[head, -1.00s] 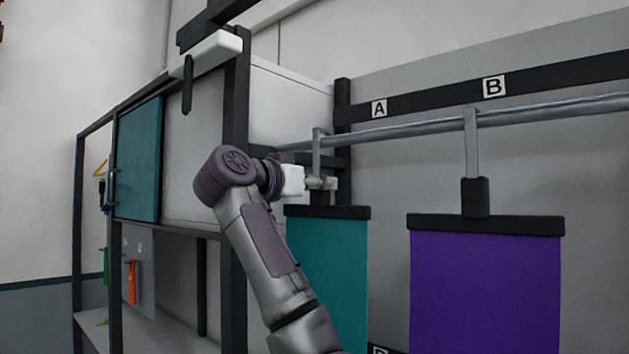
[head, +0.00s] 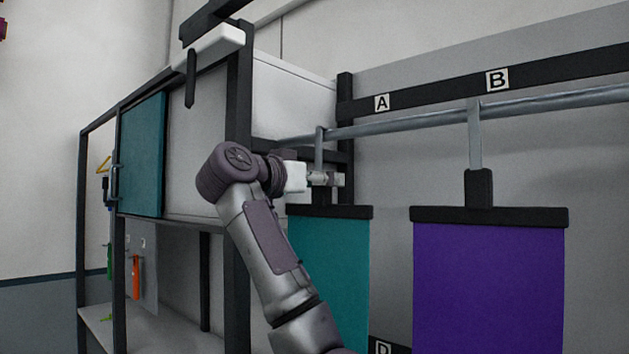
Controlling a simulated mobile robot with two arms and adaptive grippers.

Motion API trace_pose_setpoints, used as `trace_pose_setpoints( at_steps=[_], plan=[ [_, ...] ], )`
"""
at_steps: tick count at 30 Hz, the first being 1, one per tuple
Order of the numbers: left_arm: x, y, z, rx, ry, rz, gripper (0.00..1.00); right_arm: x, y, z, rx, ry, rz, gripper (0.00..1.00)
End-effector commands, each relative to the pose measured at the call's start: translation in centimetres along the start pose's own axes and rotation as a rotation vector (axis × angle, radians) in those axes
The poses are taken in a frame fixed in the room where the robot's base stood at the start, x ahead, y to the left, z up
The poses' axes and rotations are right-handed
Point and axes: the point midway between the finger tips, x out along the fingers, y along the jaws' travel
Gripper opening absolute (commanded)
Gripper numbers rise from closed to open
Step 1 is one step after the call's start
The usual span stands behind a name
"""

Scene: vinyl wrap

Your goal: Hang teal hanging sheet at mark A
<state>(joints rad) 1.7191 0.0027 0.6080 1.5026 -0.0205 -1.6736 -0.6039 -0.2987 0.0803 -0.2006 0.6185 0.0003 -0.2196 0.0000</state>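The teal hanging sheet (head: 330,268) hangs upright below a dark top bar, left of the purple sheet. Its grey hook (head: 319,150) reaches up to the rail (head: 400,125), a little left of and below mark A (head: 382,103). Whether the hook rests on the rail is too small to tell. The arm from the bottom, apparently my right, has its gripper (head: 330,180) at the dark block under the hook, covering part of it. I cannot tell whether its fingers are shut on the block. My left gripper is not in view.
A purple sheet (head: 488,285) hangs from the rail below mark B (head: 497,80). A shelf frame with a teal panel (head: 142,155) and an orange tool (head: 136,278) stands left. A dark upright post (head: 345,140) is close to the gripper. The rail right of B is clear.

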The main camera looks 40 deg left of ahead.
Motion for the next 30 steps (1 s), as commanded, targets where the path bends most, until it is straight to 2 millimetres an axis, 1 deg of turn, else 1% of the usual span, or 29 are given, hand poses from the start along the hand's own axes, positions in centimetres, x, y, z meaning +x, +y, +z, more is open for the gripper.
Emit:
trace_pose_setpoints(
  at_steps=[2,5,8,15,19,24,30],
  plan=[
    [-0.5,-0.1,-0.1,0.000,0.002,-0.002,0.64,0.0,0.0,0.0,0.000,0.001,-0.001,0.40],
    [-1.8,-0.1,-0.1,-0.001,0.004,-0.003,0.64,0.0,0.0,0.0,0.000,0.000,-0.001,0.40],
    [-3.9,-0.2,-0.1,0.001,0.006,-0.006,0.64,0.0,0.0,0.0,0.000,0.000,0.000,0.40],
    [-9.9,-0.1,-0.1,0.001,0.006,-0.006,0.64,0.0,0.0,0.0,0.001,0.000,0.000,0.40],
    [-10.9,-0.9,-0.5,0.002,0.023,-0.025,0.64,0.0,0.0,0.0,0.000,0.000,0.000,0.40],
    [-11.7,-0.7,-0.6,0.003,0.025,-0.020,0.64,0.0,0.0,0.0,0.001,0.000,0.000,0.40],
    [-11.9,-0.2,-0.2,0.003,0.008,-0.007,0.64,0.0,0.0,0.0,0.000,0.000,0.000,0.40]
  ],
)
